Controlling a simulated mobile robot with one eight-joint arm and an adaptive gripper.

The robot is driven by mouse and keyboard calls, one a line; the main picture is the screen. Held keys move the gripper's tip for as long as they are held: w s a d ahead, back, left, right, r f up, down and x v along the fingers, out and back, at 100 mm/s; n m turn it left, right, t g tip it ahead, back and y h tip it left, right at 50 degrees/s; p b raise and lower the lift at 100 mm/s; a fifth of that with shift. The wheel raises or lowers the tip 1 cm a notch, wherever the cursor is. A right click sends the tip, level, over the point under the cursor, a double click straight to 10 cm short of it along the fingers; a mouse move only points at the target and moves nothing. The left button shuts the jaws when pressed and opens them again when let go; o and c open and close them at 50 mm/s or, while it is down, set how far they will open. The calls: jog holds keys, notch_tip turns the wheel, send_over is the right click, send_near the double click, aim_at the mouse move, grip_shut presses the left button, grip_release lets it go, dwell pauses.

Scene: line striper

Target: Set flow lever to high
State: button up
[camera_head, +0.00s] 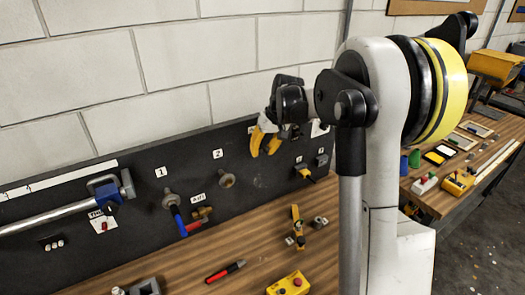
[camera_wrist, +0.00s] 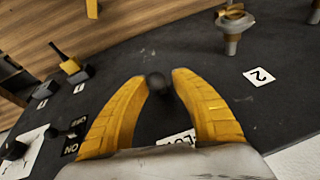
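A lever with a round black knob (camera_wrist: 157,83) stands out from the black panel in the wrist view. A partly covered white label (camera_wrist: 178,138), seemingly reading "FLOW", lies close to it. My gripper (camera_wrist: 160,80) has its two yellow fingers apart, one on each side of the knob. I cannot tell whether either finger touches it. In the head view my gripper (camera_head: 264,143) is in front of the panel, right of the number 2 label; the lever is not discernible there.
A fitting (camera_wrist: 232,22) stands near the number 2 label (camera_wrist: 259,76). The wooden bench (camera_head: 190,268) below holds a red-and-black tool (camera_head: 225,271) and a yellow button box (camera_head: 289,284).

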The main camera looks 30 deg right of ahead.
jog(key=shift+r, duration=0.1)
jog(key=v, duration=1.2)
jog(key=s+a+f+t+h+b, duration=0.1)
jog(key=s+a+f+b, duration=0.8)
jog(key=s+a, duration=0.4)
jog(key=s+a+f+t+b, duration=0.1)
jog(key=s+a+f+b, duration=0.2)
jog(key=s+f, duration=0.3)
jog(key=s+a+f+n+t+b, duration=0.1)
jog(key=s+a+f+b, duration=0.2)
jog(key=s+f, duration=0.3)
notch_tip(320, 180, down, 2)
jog(key=shift+a+f+b, duration=0.15)
jog(key=shift+a+b, duration=0.1)
jog(key=shift+b, duration=0.1)
dwell(1.6)
